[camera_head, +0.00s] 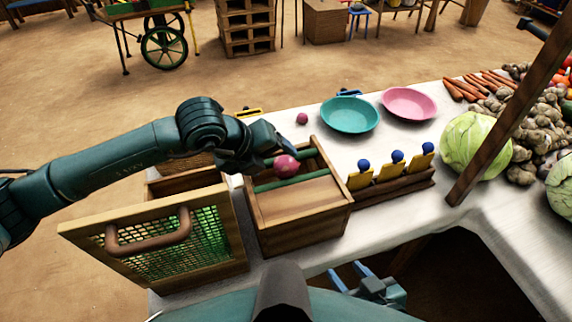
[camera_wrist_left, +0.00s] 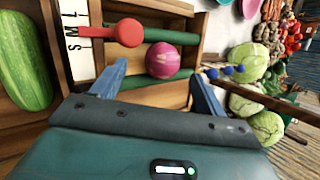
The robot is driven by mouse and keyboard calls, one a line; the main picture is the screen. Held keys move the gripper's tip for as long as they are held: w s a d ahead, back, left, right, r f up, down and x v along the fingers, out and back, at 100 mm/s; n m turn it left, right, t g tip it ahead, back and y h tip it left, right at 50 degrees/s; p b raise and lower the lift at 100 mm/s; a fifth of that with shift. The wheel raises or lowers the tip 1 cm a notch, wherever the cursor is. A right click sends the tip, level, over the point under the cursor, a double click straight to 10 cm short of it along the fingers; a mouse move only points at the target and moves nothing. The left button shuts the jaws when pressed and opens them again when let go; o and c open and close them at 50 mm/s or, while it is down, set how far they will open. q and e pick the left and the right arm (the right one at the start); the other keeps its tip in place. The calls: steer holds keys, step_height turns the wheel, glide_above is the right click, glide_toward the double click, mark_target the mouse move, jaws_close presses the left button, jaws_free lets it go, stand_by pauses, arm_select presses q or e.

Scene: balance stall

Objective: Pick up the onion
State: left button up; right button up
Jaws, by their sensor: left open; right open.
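A round purple-pink onion (camera_head: 286,166) rests on the green rails of an open wooden box (camera_head: 297,215). In the left wrist view the onion (camera_wrist_left: 163,62) lies just ahead of and between my spread fingertips, with visible room at its sides. My left gripper (camera_head: 272,152) is open and empty, close above the box. Its fingers partly hide the box's back. My right gripper (camera_head: 352,276) is open and empty near the bottom edge of the head view, in front of the table.
A red knob (camera_wrist_left: 128,33) and a letter strip (camera_wrist_left: 77,40) lie beside the onion. A small purple ball (camera_head: 302,118), teal bowl (camera_head: 349,115) and pink bowl (camera_head: 409,103) are on the table. A crate with green mesh (camera_head: 205,235) stands left; blue-knobbed levers (camera_head: 390,172) stand right.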

mark_target(280, 163)
arm_select(q)
steer(key=shift+p+x, duration=0.3)
steer(key=shift+x, duration=2)
steer(key=shift+d+r, duration=0.1)
steer(key=shift+d, duration=0.1)
steer(key=c, duration=1.2)
steer(key=shift+o, duration=0.2)
steer(key=shift+r, duration=0.1)
step_height(280, 163, up, 10)
steer(key=shift+f+b, duration=0.1)
steer(key=shift+b, duration=0.3)
